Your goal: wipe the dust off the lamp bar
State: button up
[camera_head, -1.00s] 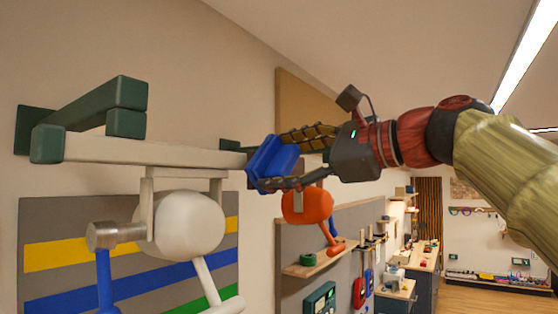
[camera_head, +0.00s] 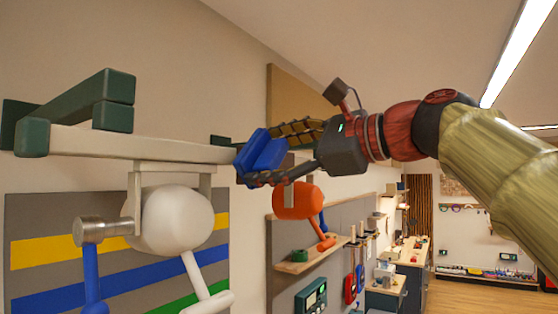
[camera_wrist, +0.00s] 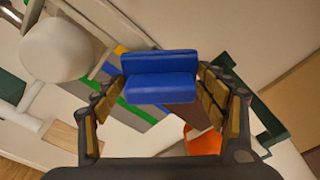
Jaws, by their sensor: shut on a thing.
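The lamp bar is most likely the long pale beam (camera_head: 150,148) along the left wall in the head view, carried by a dark green bracket (camera_head: 115,101). My gripper (camera_head: 263,158) is at the beam's right end, shut on a blue two-part block (camera_head: 258,150). In the wrist view the blue block (camera_wrist: 160,78) sits between the two fingers. The block overlaps the beam's end in the head view; I cannot tell whether they touch. I cannot make out dust on the beam. The block hides the beam's far end.
A white rounded body (camera_head: 175,220) hangs under the beam with a metal cylinder (camera_head: 100,230). An orange body (camera_head: 297,202) is behind my gripper, above a wooden shelf (camera_head: 310,256). A striped panel (camera_head: 60,252) covers the wall below. Open floor (camera_head: 480,291) lies right.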

jog(key=shift+s+a, duration=0.35)
jog(key=shift+s, duration=0.05)
jog(key=shift+d, duration=0.1)
jog(key=shift+f+b+v, duration=0.1)
jog(key=shift+b+v, duration=0.3)
jog(key=shift+v, duration=0.95)
jog(key=shift+f+b+v, duration=0.15)
jog(key=shift+b+v, duration=0.25)
jog(key=shift+v, duration=0.95)
jog(key=shift+w+d, duration=0.1)
jog(key=shift+d, duration=0.1)
jog(key=b+v, duration=0.1)
jog(key=v, duration=0.2)
jog(key=shift+d+f, duration=0.1)
jog(key=shift+w, duration=0.1)
